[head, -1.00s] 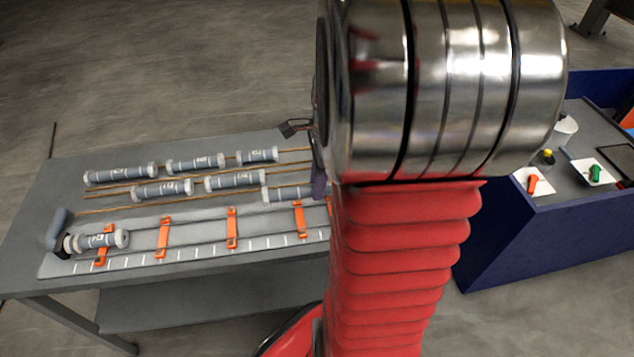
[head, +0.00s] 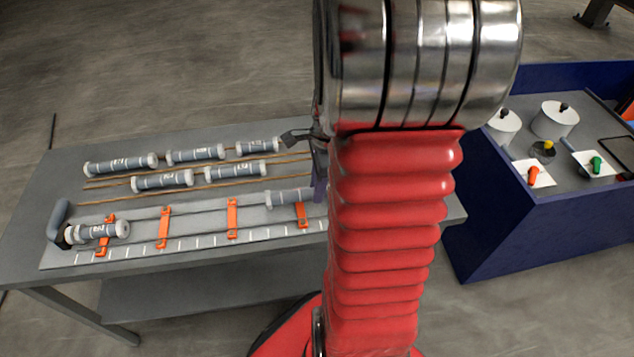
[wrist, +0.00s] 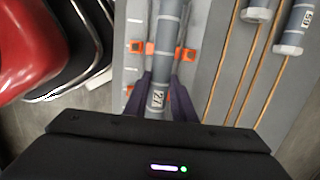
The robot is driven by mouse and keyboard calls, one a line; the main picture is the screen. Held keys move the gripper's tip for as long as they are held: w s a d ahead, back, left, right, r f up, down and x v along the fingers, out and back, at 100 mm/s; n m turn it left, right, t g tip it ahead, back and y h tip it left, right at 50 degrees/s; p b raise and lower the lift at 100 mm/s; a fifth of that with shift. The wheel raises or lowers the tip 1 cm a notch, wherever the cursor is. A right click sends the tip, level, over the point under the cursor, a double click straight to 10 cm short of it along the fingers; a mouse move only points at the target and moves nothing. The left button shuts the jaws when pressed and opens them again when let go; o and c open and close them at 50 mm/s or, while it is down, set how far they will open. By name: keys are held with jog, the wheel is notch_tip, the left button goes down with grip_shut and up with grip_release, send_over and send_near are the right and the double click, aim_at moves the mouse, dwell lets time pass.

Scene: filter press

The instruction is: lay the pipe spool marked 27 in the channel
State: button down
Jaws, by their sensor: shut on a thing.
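The grey pipe spool marked 27 (wrist: 158,98) is between the two dark fingers of my gripper (wrist: 162,86), which is shut on it. In the head view the spool (head: 288,198) is level, over the back side of the channel by the right-hand orange clip; my gripper (head: 318,185) is at its right end, partly hidden by my arm. I cannot tell whether it touches the channel. The channel (head: 195,228) runs along the table's front with several orange clips across it. Another spool (head: 97,232) lies at its left end, beside a grey elbow (head: 59,218).
Several more spools, such as this one (head: 120,164), lie on brown rods behind the channel on the grey table (head: 30,245). Between the left spool and the held one, the channel is clear. A blue bench (head: 520,225) with valves and white pots stands to the right.

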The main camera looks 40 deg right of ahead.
jog(key=shift+f, duration=1.7)
jog(key=c, duration=1.4)
grip_release()
jog(key=shift+r, duration=0.1)
notch_tip(320, 180, up, 13)
jog(key=d, duration=0.1)
jog(key=shift+s+d+r, duration=0.15)
jog(key=shift+s+r, duration=0.05)
jog(key=shift+s, duration=0.2)
